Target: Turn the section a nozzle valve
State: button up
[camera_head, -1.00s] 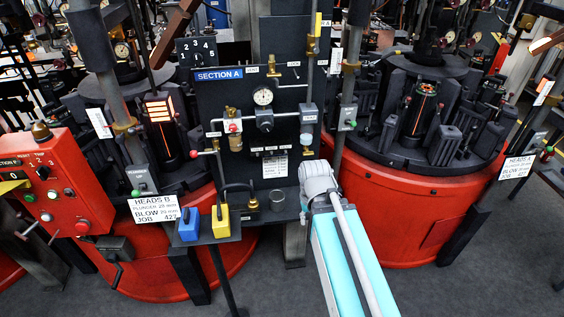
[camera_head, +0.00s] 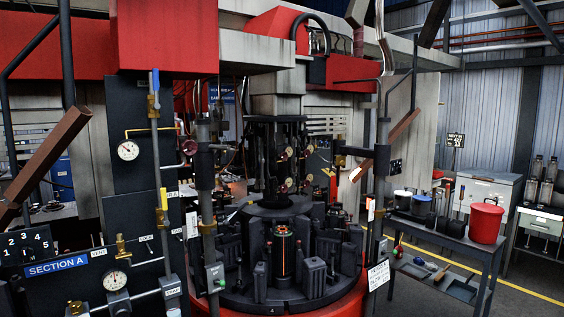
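The dark Section A panel (camera_head: 60,290) stands at the lower left, with its blue SECTION A sign (camera_head: 56,266). A valve with an upright blue handle (camera_head: 155,80) is on a pipe at its upper right. A valve with an upright yellow handle (camera_head: 164,199) is lower on the same side. A brass fitting (camera_head: 121,246) stands above a round gauge (camera_head: 115,280) near the bottom. The small labels are too small to read surely, so I cannot tell which valve is the nozzle valve. The lower panel is cut off. My gripper is not in view.
The rotary mould machine (camera_head: 280,260) with its red base fills the middle, behind a grey post (camera_head: 208,220). A dark cart (camera_head: 470,245) with a red bucket (camera_head: 486,222) stands at the right. Floor with a yellow line shows at the lower right.

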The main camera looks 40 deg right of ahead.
aim_at(283, 189)
jog(key=z, duration=1.25)
